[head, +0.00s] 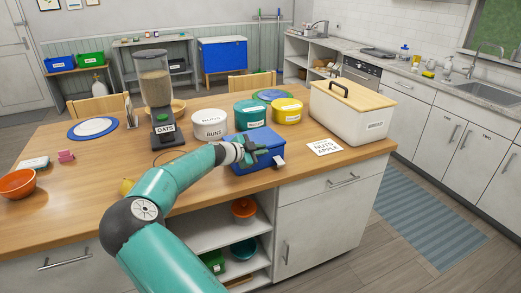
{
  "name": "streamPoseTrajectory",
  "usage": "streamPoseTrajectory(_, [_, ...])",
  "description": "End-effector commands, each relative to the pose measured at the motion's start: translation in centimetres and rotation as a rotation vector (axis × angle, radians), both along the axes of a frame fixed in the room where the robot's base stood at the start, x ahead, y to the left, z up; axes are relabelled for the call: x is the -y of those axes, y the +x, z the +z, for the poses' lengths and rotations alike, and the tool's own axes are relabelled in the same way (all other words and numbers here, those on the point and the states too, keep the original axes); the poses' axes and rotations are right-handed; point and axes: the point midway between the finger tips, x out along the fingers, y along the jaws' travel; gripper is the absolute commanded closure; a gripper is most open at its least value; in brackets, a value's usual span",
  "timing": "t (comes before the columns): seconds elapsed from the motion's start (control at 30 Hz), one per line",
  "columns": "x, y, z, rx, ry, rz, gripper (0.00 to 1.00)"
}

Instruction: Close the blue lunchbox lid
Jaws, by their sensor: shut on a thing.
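The blue lunchbox (268,136) stands near the front edge of the wooden counter, in the middle of the head view. A small white tag or latch shows on its front right. My gripper (258,152) is over the lunchbox and appears shut on its lid. The arm reaches in from the lower left and hides part of the box. The fingertips are small and partly lost against the blue, so the exact grip and the angle of the lid cannot be told.
Behind the lunchbox stand a white tub (210,125), a teal tub (250,114) and a yellow tub (287,111). A grain dispenser (155,90) stands at left. A bread box (350,115) and a white card (324,147) are at right.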

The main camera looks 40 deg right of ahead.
Motion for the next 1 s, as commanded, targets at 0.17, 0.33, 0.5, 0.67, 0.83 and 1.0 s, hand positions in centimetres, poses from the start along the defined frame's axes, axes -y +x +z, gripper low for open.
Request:
streamPoseTrajectory(0.17, [-0.1,0.1,0.0,0.0,0.001,0.004,0.76])
streamPoseTrajectory(0.33, [-0.1,0.1,0.0,0.0,0.0,0.003,0.72])
streamPoseTrajectory(0.5, [-0.1,0.1,0.0,0.0,0.0,0.001,0.72])
streamPoseTrajectory(0.67, [-0.5,0.1,0.2,0.001,0.0,0.003,0.72])
streamPoseTrajectory(0.83, [-2.8,0.2,0.9,0.001,0.001,0.006,0.72])
streamPoseTrajectory(1.0, [-6.4,0.2,2.0,0.0,0.0,0.007,0.72])
